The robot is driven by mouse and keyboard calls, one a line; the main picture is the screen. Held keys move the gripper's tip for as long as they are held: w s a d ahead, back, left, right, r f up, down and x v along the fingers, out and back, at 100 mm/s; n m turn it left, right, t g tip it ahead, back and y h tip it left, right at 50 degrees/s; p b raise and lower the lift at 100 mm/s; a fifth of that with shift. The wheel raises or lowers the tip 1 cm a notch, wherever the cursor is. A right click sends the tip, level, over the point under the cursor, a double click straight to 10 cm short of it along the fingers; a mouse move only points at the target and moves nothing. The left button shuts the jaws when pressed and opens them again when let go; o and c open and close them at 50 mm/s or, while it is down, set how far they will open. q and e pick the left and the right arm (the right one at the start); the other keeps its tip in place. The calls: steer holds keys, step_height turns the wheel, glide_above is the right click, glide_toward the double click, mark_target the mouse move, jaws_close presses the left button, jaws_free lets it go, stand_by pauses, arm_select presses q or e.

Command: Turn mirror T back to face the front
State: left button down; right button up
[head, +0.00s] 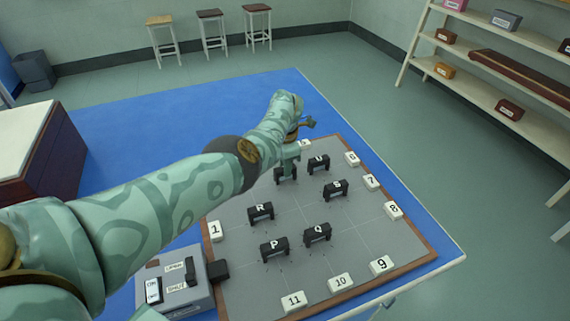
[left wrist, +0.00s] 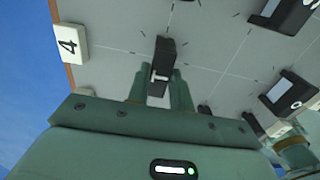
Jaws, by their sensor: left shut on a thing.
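Mirror T (left wrist: 161,66) is a dark block with a white T label, standing on the grey board (head: 338,235). My left gripper (left wrist: 157,90) is shut on it, with one teal finger on each side. In the head view mirror T (head: 285,175) is partly hidden beneath my left gripper (head: 289,160), which reaches down on it from above. The mirror's base appears to rest on the board; which way its face points is hard to tell. My right gripper is not clearly seen in either view.
Black mirrors U (head: 319,163), S (head: 335,190), R (head: 261,211), P (head: 274,246) and Q (head: 317,233) stand nearby. White numbered tiles, such as tile 4 (left wrist: 70,43), line the board's edges. A grey switch box (head: 196,300) sits at the board's lower left. Blue tabletop (head: 160,115) beyond is clear.

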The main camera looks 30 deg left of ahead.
stand_by(0.4)
arm_select(q)
steer(key=c, duration=1.2)
jaws_free()
steer(key=shift+c, duration=0.2)
step_height(320, 180, up, 16)
steer(key=p, duration=0.8)
steer(key=shift+r, duration=0.2)
